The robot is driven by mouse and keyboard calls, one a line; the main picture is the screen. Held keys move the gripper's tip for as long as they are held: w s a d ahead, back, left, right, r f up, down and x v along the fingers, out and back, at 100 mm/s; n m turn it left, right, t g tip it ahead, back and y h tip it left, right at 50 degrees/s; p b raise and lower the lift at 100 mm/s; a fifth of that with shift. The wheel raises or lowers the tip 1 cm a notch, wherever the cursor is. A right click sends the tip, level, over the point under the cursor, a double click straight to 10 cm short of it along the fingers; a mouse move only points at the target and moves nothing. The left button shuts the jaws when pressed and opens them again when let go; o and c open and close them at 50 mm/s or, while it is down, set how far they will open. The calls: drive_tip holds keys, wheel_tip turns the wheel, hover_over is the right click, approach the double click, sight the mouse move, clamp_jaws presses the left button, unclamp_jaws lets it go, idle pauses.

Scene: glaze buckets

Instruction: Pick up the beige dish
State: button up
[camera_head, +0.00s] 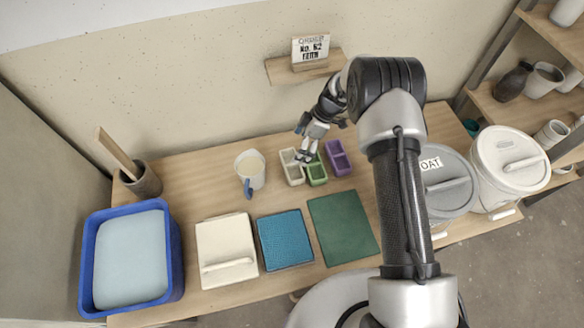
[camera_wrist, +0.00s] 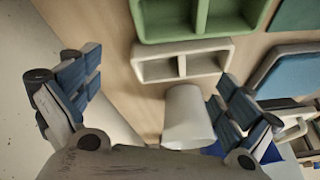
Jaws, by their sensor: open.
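The beige dish (camera_head: 292,168) is a small two-compartment tray on the wooden table, at the left end of a row of dishes. The green dish (camera_head: 316,172) and the purple dish (camera_head: 338,158) stand to its right. My gripper (camera_head: 305,156) is open and empty, above the back of the row near the beige and green dishes. In the wrist view the beige dish (camera_wrist: 181,62) lies ahead of the spread fingers of my gripper (camera_wrist: 163,78), apart from both. The green dish (camera_wrist: 195,18) is just beyond it.
A cream mug (camera_head: 250,171) stands left of the beige dish; it shows between the fingers in the wrist view (camera_wrist: 188,118). A wall shelf (camera_head: 280,74) with a sign is behind. Coloured mats (camera_head: 342,228), a blue tub (camera_head: 176,262) and buckets (camera_head: 510,165) surround the front.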

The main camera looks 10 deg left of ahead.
sight(292, 167)
drive_tip(key=b+x, duration=0.1)
drive_tip(key=x, duration=0.3)
drive_tip(key=shift+s+a+f+b, duration=0.1)
drive_tip(key=shift+s+f+b, duration=0.15)
drive_tip(key=shift+f+b, duration=0.15)
drive_tip(key=shift+r, duration=0.1)
drive_tip(key=shift+c, duration=0.3)
